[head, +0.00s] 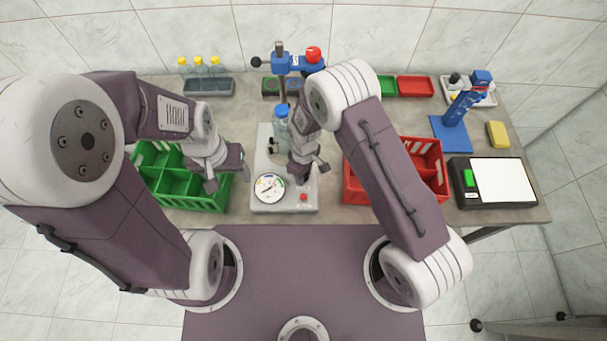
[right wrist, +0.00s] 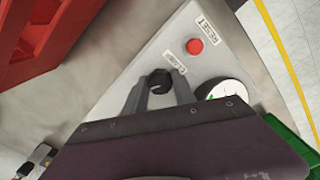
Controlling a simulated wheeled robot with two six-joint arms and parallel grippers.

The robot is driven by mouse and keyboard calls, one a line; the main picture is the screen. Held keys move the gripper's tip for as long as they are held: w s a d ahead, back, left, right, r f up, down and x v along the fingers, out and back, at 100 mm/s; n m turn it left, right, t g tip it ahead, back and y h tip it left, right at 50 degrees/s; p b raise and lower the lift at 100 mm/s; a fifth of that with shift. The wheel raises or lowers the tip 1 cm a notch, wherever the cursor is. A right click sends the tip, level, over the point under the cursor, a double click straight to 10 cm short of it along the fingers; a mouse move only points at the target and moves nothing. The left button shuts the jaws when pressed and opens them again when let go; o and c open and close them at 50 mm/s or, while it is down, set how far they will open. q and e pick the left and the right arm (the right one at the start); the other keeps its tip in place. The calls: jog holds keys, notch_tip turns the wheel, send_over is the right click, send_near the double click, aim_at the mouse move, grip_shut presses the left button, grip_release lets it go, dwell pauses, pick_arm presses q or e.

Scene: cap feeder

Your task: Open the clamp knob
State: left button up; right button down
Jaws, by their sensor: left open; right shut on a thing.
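The clamp knob (right wrist: 159,80) is a round black knob on the sloped grey face of the station, beside a small label. In the right wrist view my right gripper (right wrist: 161,88) has one finger on each side of the knob and is shut on it. In the head view my right gripper (head: 306,172) is low over the station's front (head: 263,206) and hides the knob. A bottle with a blue cap (head: 281,113) stands upright on the station behind it. My left gripper (head: 228,168) is open and empty over the right side of the green crate (head: 193,202).
A red reset button (right wrist: 194,46) and a round dial (head: 269,188) sit on the station's face near the knob. A red crate (head: 353,190) stands close on the right. A blue press with a red knob (head: 313,54) rises behind the station.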

jog(key=shift+w+n, duration=0.1)
jog(key=shift+n, duration=2)
jog(key=shift+r, duration=0.1)
jog(key=c, duration=1.3)
grip_release()
jog(key=shift+o, duration=1.4)
notch_tip(320, 180, up, 9)
jog(key=shift+d+b, duration=0.1)
jog(key=shift+b, duration=0.7)
